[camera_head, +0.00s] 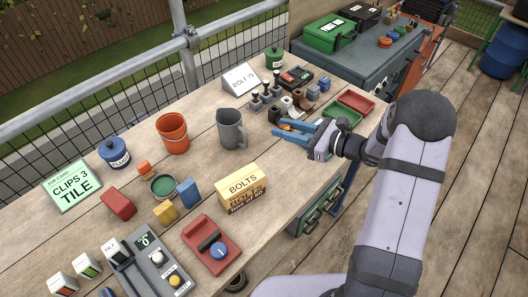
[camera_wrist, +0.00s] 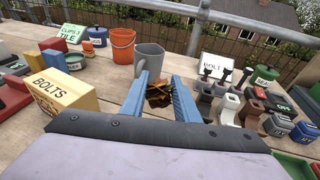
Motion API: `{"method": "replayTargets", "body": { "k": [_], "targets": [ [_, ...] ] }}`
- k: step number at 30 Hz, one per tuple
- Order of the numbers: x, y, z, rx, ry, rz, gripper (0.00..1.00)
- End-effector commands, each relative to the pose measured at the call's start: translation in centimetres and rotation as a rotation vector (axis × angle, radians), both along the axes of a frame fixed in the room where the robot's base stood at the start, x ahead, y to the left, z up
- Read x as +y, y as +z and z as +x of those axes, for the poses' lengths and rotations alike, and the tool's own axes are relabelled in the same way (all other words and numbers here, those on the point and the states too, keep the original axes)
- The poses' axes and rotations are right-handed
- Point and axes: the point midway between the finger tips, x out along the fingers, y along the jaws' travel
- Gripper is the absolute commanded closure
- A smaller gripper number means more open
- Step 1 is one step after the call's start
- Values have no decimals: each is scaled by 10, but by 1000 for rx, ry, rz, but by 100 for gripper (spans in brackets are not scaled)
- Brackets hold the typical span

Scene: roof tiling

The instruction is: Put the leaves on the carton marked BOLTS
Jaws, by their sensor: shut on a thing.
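My gripper (camera_head: 291,133) has blue fingers and is held above the right part of the wooden bench. It is shut on a small bundle of brown leaves, seen between the fingers in the wrist view as the leaves (camera_wrist: 159,95). In the head view the leaves are mostly hidden, with only a bit of orange-brown by the fingers. The carton marked BOLTS (camera_head: 242,190) is a tan box on the bench, to the left of and nearer than my gripper. The carton also shows at the left in the wrist view (camera_wrist: 62,100). Its top looks bare.
A grey jug (camera_head: 231,128) stands between my gripper and the orange bucket (camera_head: 173,133). Small pipe-like pieces and a BOLT 75 sign (camera_head: 240,77) stand behind my gripper. Red and green trays (camera_head: 355,101) lie to the right. Bench around the carton's far side is clear.

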Motion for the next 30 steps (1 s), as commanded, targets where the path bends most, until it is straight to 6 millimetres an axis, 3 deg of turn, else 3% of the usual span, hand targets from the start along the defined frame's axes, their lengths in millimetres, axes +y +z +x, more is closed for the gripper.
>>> {"method": "replayTargets", "body": {
  "k": [8, 12, 15, 22, 30],
  "targets": [
    [67, 60, -14, -4, 145, -1, 93],
    [104, 83, -45, -3, 268, -1, 93],
    [121, 89, -74, -1, 366, -1, 93],
    [130, 84, -128, 0, 524, 1, 93],
    [131, 86, -141, -1, 570, 1, 93]
  ]
}}
